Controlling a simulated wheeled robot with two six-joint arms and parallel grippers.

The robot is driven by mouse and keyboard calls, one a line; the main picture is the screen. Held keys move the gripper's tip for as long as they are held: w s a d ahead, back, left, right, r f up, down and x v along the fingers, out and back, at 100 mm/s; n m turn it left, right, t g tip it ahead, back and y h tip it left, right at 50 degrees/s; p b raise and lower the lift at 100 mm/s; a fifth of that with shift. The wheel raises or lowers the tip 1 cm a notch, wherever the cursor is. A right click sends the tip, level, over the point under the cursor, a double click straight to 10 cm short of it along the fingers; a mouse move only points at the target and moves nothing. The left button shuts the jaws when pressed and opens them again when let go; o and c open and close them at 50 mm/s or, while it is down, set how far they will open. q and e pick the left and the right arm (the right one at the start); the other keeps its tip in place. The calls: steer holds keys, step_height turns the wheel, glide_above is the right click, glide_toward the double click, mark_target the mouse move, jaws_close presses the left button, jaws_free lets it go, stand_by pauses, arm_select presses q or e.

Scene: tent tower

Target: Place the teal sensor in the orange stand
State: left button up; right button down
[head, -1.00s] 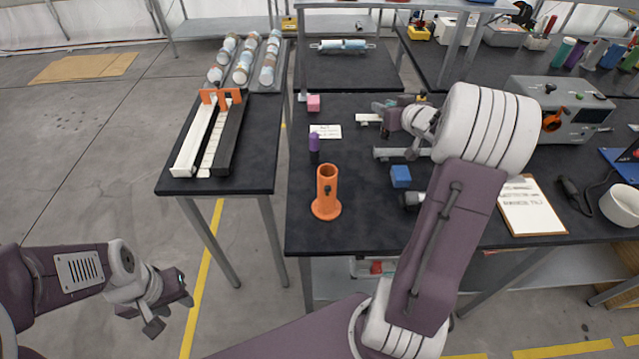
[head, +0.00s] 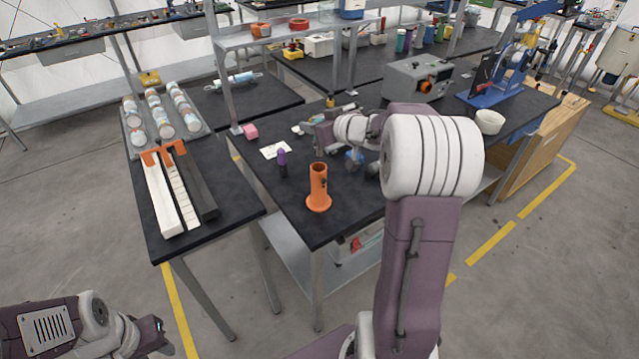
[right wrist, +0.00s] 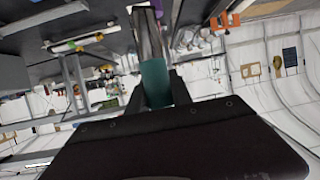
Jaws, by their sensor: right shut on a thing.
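The orange stand (head: 318,190) is an upright tube on a round base near the front corner of the middle table. My right gripper (head: 312,136) is above the table, behind the stand. In the right wrist view it is shut on the teal sensor (right wrist: 155,82), a teal cylinder with a shiny metal end pointing away from the palm. The sensor is not clearly visible in the head view. The stand and the sensor are apart. My left gripper (head: 155,338) is low at the left, away from the tables; its fingers are not clear.
A purple cylinder (head: 282,158) stands just left of the stand. A left side table holds a white and black rack (head: 166,205). The table front around the stand is clear.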

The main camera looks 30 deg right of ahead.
step_height(320, 180, down, 10)
steer(key=b, duration=0.4)
steer(key=shift+b, duration=0.3)
steer(key=shift+a, duration=0.1)
steer(key=shift+s+f, duration=0.1)
steer(key=shift+f, duration=0.05)
steer(key=c, duration=1.1)
jaws_free()
steer(key=shift+c, duration=0.2)
